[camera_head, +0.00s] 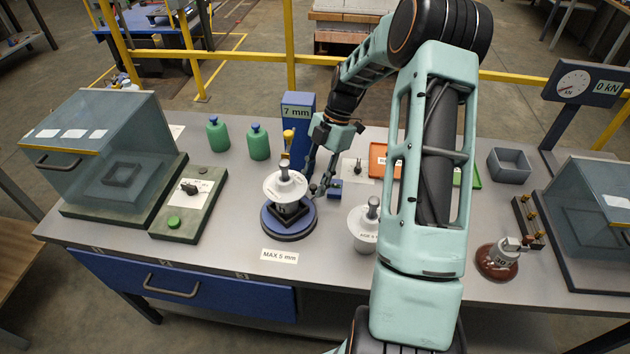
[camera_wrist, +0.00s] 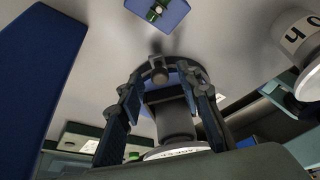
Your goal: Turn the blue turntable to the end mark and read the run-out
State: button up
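The blue turntable (camera_head: 270,228) stands near the middle of the table, with a black square holder (camera_head: 291,213) and a white insulator (camera_head: 284,187) upright on it. A blue post (camera_head: 299,103) behind it shows "7 mm". A "MAX 5 mm" label (camera_head: 279,256) lies in front. My gripper (camera_head: 316,188) points down at the turntable's right rear edge. In the wrist view its fingers (camera_wrist: 163,80) are apart, with a small round knob (camera_wrist: 158,70) between them; contact cannot be told. The end mark cannot be made out.
A second white insulator (camera_head: 360,240) stands close right of the turntable, partly behind my arm. Green bottles (camera_head: 258,143) and a control box (camera_head: 190,205) are to the left. A brown insulator (camera_head: 497,263) and grey bin (camera_head: 509,168) are to the right.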

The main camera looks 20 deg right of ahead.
jog(key=v, duration=1.2)
